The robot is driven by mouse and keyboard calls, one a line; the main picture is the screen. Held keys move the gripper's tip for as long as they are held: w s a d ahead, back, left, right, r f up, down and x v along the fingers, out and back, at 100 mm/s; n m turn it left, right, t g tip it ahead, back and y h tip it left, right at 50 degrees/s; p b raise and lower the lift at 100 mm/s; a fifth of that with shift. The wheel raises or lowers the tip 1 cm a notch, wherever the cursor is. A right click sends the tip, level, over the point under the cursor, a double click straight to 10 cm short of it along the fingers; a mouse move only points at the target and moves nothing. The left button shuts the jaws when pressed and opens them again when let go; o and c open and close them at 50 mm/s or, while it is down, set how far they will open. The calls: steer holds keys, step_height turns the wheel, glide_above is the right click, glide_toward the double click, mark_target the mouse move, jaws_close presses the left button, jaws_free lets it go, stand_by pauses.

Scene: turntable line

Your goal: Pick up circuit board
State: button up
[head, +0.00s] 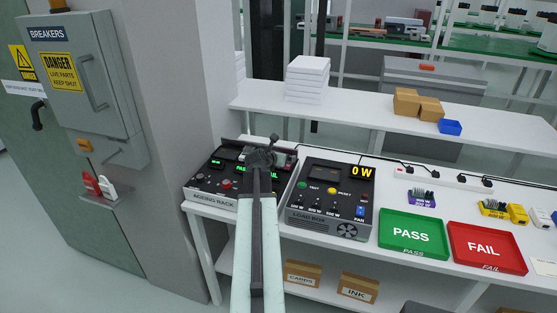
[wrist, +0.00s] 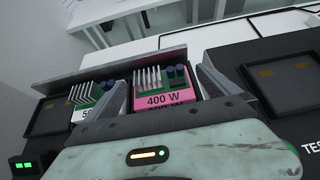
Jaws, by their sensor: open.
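A green circuit board with a pink 400 W label (wrist: 165,97), a white finned heat sink and dark blue round parts sits in the ageing rack (head: 213,202). My gripper (wrist: 160,88) is open, with one finger on each side of this board in the wrist view. Whether the fingers touch it I cannot tell. In the head view my gripper (head: 262,156) is over the rack and hides much of it. A second green board with a white label (wrist: 85,112) sits just left, close to the left finger; its label is partly hidden.
The load box (head: 328,202) stands right of the rack, reading 0 W. Farther right are a green PASS tray (head: 413,251), a red FAIL tray (head: 487,265), a purple-labelled board (head: 422,198) and a yellow-labelled board (head: 494,208). A breaker cabinet (head: 85,95) is at the left.

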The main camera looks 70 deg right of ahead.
steer(key=b+x, duration=0.1)
steer(key=x, duration=0.2)
steer(key=shift+w+f, duration=0.1)
steer(key=shift+w+a, duration=0.1)
steer(key=c, duration=1.3)
